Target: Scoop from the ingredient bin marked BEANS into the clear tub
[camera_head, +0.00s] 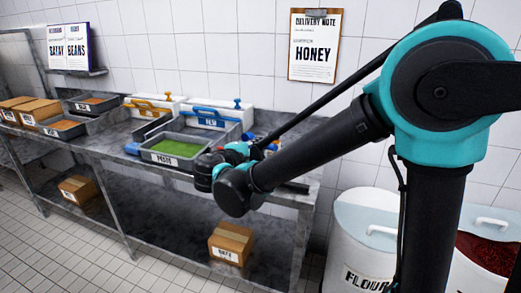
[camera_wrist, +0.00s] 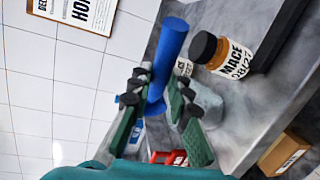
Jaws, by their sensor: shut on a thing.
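In the wrist view my gripper (camera_wrist: 157,86) is shut on a blue cylindrical handle (camera_wrist: 170,42), which sticks out past the fingertips. Whatever is attached to the handle is not clear. In the head view my gripper is mostly hidden behind my arm, over the right end of the steel table. A pale, translucent vessel (camera_wrist: 208,104) behind the right finger may be the clear tub; I cannot tell.
A PESTO tray (camera_head: 172,158) with green contents sits on the table (camera_head: 105,155). A MACE jar (camera_wrist: 224,55) is right of the handle. A FLOUR bin (camera_head: 372,235) stands on the floor.

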